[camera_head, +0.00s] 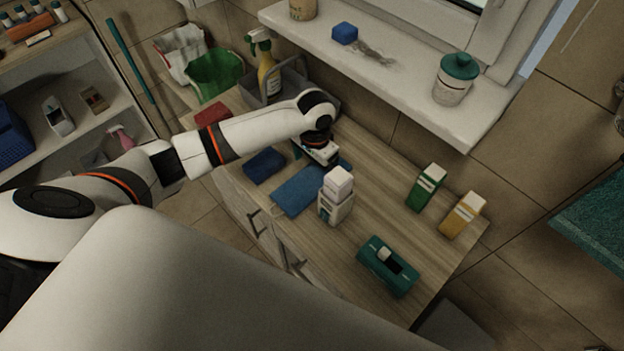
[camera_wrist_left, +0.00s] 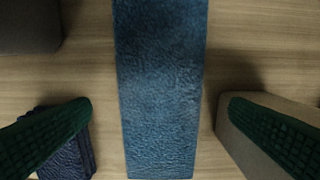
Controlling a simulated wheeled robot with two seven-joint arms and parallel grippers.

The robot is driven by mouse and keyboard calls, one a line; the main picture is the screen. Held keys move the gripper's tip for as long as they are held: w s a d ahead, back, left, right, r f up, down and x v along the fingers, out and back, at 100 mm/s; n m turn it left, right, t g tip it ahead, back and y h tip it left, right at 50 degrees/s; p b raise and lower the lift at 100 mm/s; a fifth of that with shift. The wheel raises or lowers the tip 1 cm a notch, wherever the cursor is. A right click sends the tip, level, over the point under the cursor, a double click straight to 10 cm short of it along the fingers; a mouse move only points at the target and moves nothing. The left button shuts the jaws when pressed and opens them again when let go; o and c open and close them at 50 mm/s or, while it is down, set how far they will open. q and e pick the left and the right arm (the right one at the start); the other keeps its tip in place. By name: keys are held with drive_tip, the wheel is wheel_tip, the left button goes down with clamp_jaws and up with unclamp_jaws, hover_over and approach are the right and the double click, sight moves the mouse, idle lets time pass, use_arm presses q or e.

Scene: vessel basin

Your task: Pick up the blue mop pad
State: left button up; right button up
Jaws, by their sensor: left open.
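The blue mop pad (camera_head: 295,194) lies flat on the wooden counter, partly hidden by my left gripper and a white bottle. In the left wrist view the pad (camera_wrist_left: 160,60) runs lengthwise through the middle, between the two fingers. My left gripper (camera_head: 318,163) is over the pad's far end and points down. In the wrist view its green ribbed fingers (camera_wrist_left: 158,104) are wide apart, one on each side of the pad, with nothing held. I cannot tell how high the fingertips are above the counter. My right gripper is not in view.
A dark blue folded cloth (camera_head: 264,166) lies left of the pad, close to one finger in the wrist view. A white bottle (camera_head: 337,197) stands right beside the pad. A grey caddy (camera_head: 290,82) stands behind. Green (camera_head: 426,187) and yellow (camera_head: 462,215) boxes stand farther right.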

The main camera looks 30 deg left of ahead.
sight(314, 178)
use_arm(q)
wheel_tip(314, 178, down, 4)
drive_tip(key=shift+f, duration=0.1)
drive_tip(key=c, duration=0.9)
